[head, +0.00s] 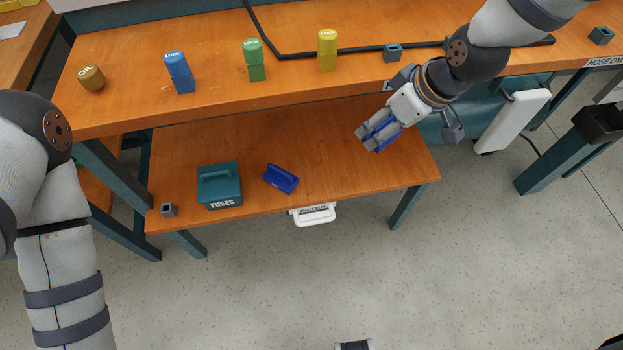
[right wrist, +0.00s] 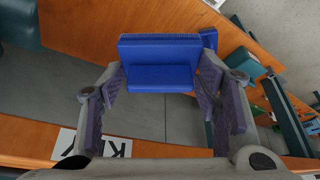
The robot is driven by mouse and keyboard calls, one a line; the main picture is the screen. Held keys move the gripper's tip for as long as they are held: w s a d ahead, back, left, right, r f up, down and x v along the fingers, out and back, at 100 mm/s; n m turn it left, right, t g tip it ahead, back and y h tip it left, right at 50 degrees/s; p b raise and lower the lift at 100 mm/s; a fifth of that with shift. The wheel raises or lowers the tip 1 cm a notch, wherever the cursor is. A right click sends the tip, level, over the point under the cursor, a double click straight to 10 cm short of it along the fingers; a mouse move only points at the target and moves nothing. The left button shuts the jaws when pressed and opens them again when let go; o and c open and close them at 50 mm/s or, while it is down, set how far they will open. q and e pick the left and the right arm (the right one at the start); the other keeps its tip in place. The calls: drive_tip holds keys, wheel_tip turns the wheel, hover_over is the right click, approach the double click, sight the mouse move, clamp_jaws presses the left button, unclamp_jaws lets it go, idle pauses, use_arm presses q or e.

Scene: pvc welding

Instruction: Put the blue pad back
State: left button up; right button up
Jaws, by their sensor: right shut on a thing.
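My right gripper (head: 372,136) is shut on a blue pad (head: 383,137), above the right end of the lower wooden shelf. In the right wrist view the held blue pad (right wrist: 158,64) sits between the fingertips of the gripper (right wrist: 160,78), its L-shaped faces towards the camera. A second blue pad (head: 281,179) lies on the lower shelf, right of the teal fuses box. A blue piece (right wrist: 209,38) also shows behind the held pad in the right wrist view. My left arm comes in at the left; its gripper is out of view.
The lower shelf (head: 300,135) holds a teal fuses box (head: 220,186) and a small grey block (head: 168,210). The upper bench carries oil (head: 91,79), blue (head: 179,73), green (head: 254,61) and yellow (head: 327,50) containers. A white filter handle (head: 313,215) hangs at the front edge.

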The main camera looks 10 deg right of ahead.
drive_tip(key=d+f+n+y+b, duration=0.1)
drive_tip(key=d+f+n+b, duration=0.2)
drive_tip(key=d+f, duration=0.6)
drive_tip(key=shift+g, duration=0.4)
drive_tip(key=w+a+f, duration=0.2)
drive_tip(key=a+f, duration=0.2)
drive_tip(key=a, duration=0.1)
drive_tip(key=w+a+f+b, duration=0.1)
drive_tip(key=w+a+f, duration=0.1)
drive_tip(key=a+f, duration=0.2)
drive_tip(key=w+a+f, duration=0.2)
drive_tip(key=a+f, duration=0.1)
drive_tip(key=a, duration=0.3)
drive_tip(key=shift+f+b, duration=0.4)
use_arm(q)
drive_tip(key=s+f+g, duration=0.1)
drive_tip(key=s+f, duration=0.4)
drive_tip(key=f, duration=0.1)
drive_tip(key=shift+a+f+g, duration=0.15)
drive_tip(key=shift+a+g, duration=0.05)
drive_tip(key=shift+g, duration=0.2)
use_arm(e)
drive_tip(key=shift+w+f, duration=0.15)
drive_tip(key=shift+f, duration=1.2)
